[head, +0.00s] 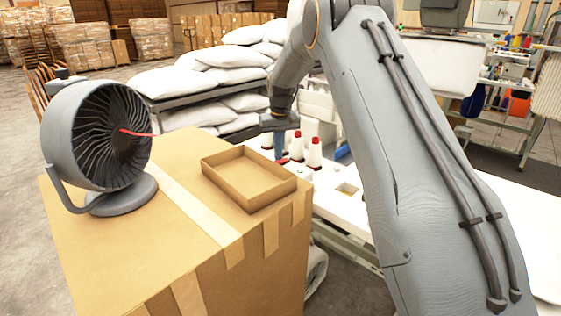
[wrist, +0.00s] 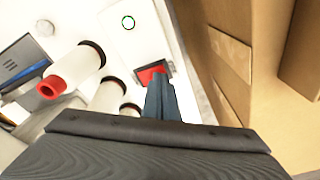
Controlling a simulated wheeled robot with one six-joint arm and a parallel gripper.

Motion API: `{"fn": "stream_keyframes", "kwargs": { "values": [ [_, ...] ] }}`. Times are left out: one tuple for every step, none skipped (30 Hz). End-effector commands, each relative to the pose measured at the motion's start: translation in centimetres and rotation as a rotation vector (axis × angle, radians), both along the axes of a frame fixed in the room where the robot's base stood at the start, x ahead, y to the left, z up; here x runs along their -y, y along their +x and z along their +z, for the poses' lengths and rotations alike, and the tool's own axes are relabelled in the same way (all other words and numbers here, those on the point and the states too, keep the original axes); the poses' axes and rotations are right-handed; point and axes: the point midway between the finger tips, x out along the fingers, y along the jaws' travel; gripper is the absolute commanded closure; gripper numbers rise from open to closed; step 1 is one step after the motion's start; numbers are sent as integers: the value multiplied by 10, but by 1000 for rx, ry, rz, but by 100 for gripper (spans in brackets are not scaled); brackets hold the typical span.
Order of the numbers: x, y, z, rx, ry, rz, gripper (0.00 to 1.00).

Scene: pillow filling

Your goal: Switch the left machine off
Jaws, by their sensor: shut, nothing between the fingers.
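The left machine's white top (head: 328,180) stands behind the cardboard box, partly hidden by my arm. A red rocker switch (wrist: 151,71) in a dark frame is set in the white surface in the wrist view. A bit of red (head: 283,161) also shows below my gripper in the head view. My gripper (wrist: 160,82) is shut and empty, with its fingertips right at the switch's lower edge and covering part of it. I cannot tell whether they touch it. In the head view my gripper (head: 281,152) points down beside the thread cones.
White thread cones (head: 315,152) stand close to my gripper; they also show in the wrist view (wrist: 75,68). A large cardboard box (head: 130,250) in front carries a grey fan (head: 97,135) and a shallow open carton (head: 248,180). White sacks (head: 180,82) are stacked behind.

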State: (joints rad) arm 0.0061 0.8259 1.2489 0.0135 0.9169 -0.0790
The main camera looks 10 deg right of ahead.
Motion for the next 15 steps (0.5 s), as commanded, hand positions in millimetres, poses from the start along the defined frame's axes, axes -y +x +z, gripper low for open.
{"fn": "stream_keyframes", "kwargs": {
  "values": [
    [0, 0, -1, 0, 0, 0, 100],
    [0, 0, -2, 0, 0, 0, 100],
    [0, 0, -2, 0, 0, 0, 100],
    [0, 0, -2, 0, 0, 0, 100],
    [0, 0, -3, 0, 0, 0, 100],
    [0, 0, -3, 0, 0, 0, 100],
    [0, 0, -4, 0, 0, 0, 100],
    [0, 0, -4, 0, 0, 0, 100],
    [0, 0, -5, 0, 0, 0, 100],
    [0, 0, -5, 0, 0, 0, 100],
    [0, 0, -6, 0, 0, 0, 100],
    [0, 0, -6, 0, 0, 0, 100],
    [0, 0, -6, 0, 0, 0, 100],
    [0, 0, -7, 0, 0, 0, 100],
    [0, 0, -7, 0, 0, 0, 100]
  ]
}}
